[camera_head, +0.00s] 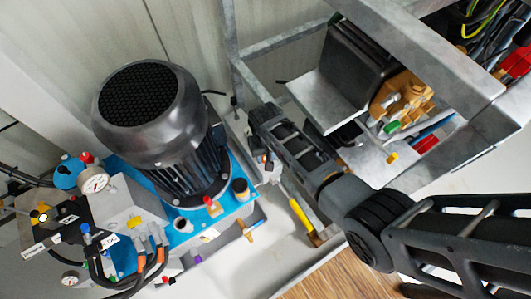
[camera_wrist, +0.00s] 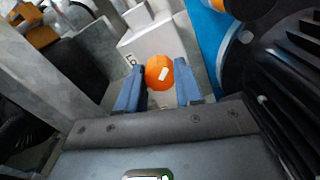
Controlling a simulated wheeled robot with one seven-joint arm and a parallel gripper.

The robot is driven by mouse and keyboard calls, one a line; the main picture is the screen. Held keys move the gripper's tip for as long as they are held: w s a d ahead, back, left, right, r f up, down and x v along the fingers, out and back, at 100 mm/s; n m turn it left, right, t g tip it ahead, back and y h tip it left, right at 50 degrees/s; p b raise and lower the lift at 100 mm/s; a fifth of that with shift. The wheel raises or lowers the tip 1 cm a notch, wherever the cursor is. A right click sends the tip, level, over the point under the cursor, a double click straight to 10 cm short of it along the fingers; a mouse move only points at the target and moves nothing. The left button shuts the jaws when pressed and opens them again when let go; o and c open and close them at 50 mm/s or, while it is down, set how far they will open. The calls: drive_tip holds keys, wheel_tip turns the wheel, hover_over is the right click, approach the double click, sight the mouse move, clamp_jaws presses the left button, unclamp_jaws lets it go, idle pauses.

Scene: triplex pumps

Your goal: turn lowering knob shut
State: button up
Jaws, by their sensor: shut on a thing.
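The knob (camera_wrist: 157,66) is round and orange with a pale mark on its face, seen in the middle of the wrist view. It sits in front of a light grey block (camera_wrist: 150,45) with dark lettering. My gripper (camera_wrist: 160,84) has its two blue fingertips on either side of the knob, shut on it. The knob's lower part and stem are hidden from the wrist camera. In the head view my arm reaches in from the lower right to beside the motor. The fingers and the knob cannot be made out clearly there.
A large black motor (camera_head: 155,125) stands on a blue plate (camera_head: 232,212) close to the left of my arm. Gauges, hoses and valves crowd the lower left. A grey metal frame (camera_head: 425,50) with a dark unit (camera_head: 350,68) and brass pump (camera_head: 403,97) stands to the right.

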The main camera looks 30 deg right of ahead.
drive_tip(key=m+p, duration=0.1)
drive_tip(key=m, duration=0.2)
drive_tip(key=shift+m, duration=0.4)
drive_tip(key=m, duration=0.4)
drive_tip(key=shift+p, duration=0.35)
drive_tip(key=m+p, duration=0.1)
drive_tip(key=m, duration=0.6)
drive_tip(key=shift+m, duration=0.3)
drive_tip(key=m, duration=0.5)
drive_tip(key=shift+p, duration=0.3)
drive_tip(key=shift+m, duration=2.8)
drive_tip(key=o, duration=1)
drive_tip(key=shift+o, duration=0.2)
drive_tip(key=shift+p, duration=0.3)
